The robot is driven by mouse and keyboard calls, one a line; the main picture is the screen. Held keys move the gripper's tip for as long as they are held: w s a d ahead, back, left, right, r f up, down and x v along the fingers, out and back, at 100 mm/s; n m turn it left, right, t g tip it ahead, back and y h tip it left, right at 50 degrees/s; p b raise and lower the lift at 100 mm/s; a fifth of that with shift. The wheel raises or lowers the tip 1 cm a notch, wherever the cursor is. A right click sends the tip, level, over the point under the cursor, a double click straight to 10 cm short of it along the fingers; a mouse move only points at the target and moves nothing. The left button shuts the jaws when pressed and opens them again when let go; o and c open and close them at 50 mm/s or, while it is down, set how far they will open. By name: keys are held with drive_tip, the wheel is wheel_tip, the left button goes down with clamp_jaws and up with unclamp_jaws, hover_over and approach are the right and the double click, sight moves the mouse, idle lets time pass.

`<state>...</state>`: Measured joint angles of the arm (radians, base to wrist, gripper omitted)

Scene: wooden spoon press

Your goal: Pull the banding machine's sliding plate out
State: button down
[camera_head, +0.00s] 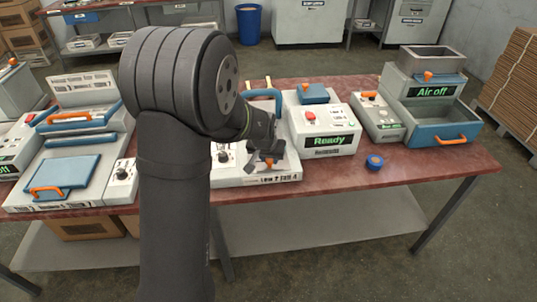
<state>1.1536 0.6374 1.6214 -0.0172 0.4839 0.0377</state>
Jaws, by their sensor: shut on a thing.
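My gripper (264,164) points down at the middle machine, over its low white base (287,176). Its dark fingers are shut on a small orange part at the front of the base, mostly hidden by the fingers. This may be the sliding plate's handle, but I cannot make out the plate itself. The white box with a green "Ready" display (330,141) and a red button stands on the right of this base. A blue arch (264,93) rises behind my gripper. My arm hides much of the machine's left side.
On the right stands a machine with an "Air off" display (433,92) and an open blue drawer (440,123). On the left are machines with blue plates (62,175) and orange handles.

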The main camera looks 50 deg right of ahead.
drive_tip(key=shift+s+a+f, duration=0.1)
drive_tip(key=shift+s+a, duration=0.05)
drive_tip(key=c, duration=1.1)
unclamp_jaws()
drive_tip(key=shift+r, duration=0.3)
drive_tip(key=v, duration=1.7)
drive_tip(key=shift+f, duration=0.1)
drive_tip(key=x, duration=1.7)
drive_tip(key=shift+f, duration=0.15)
